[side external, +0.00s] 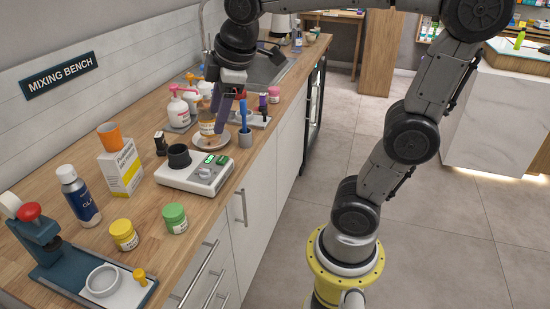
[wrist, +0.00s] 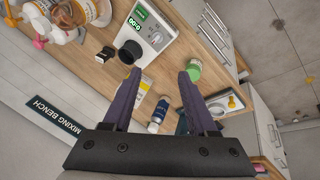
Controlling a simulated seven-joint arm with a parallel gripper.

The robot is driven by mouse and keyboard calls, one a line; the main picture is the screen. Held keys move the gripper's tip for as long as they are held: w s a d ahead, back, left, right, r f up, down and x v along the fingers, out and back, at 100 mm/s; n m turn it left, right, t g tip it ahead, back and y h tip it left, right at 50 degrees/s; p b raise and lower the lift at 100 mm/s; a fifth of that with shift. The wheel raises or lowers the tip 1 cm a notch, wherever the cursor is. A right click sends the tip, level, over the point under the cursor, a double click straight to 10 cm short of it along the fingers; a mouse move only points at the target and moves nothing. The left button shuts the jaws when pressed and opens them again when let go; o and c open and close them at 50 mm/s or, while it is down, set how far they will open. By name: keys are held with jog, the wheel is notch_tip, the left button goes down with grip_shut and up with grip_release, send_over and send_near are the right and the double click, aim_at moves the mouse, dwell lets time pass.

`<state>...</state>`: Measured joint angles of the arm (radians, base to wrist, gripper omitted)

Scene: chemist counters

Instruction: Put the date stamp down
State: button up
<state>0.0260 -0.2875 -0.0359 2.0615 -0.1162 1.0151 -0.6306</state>
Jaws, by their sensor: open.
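My gripper (side external: 230,116) is open over the bench, its two purple fingers pointing down near a plate (side external: 222,143) with a jar on it. In the wrist view my gripper (wrist: 160,74) has its fingers well apart with nothing held between them. A small upright black item (side external: 160,143) stands on the wood behind the scale; it may be the date stamp, but I cannot be sure. It also appears as a small black item (wrist: 105,54) left of the fingers in the wrist view, apart from them.
A white scale (side external: 207,181) with a black cup stands at the bench edge. Near it are a green-lidded jar (side external: 174,218), a yellow-lidded jar (side external: 124,235), a dark blue bottle (side external: 82,197) and a carton (side external: 122,171) with an orange cup. Pump bottles (side external: 178,108) stand by the sink.

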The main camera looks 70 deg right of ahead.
jog(key=s+a+f+m, duration=0.1)
jog(key=s+f+m, duration=0.2)
jog(key=s, duration=0.3)
jog(key=s+a+f+m+t+y, duration=0.1)
jog(key=s+a+f+m, duration=0.1)
jog(key=s, duration=0.4)
jog(key=shift+s+f+m, duration=0.3)
jog(key=shift+f+m, duration=0.55)
jog(key=shift+m, duration=0.35)
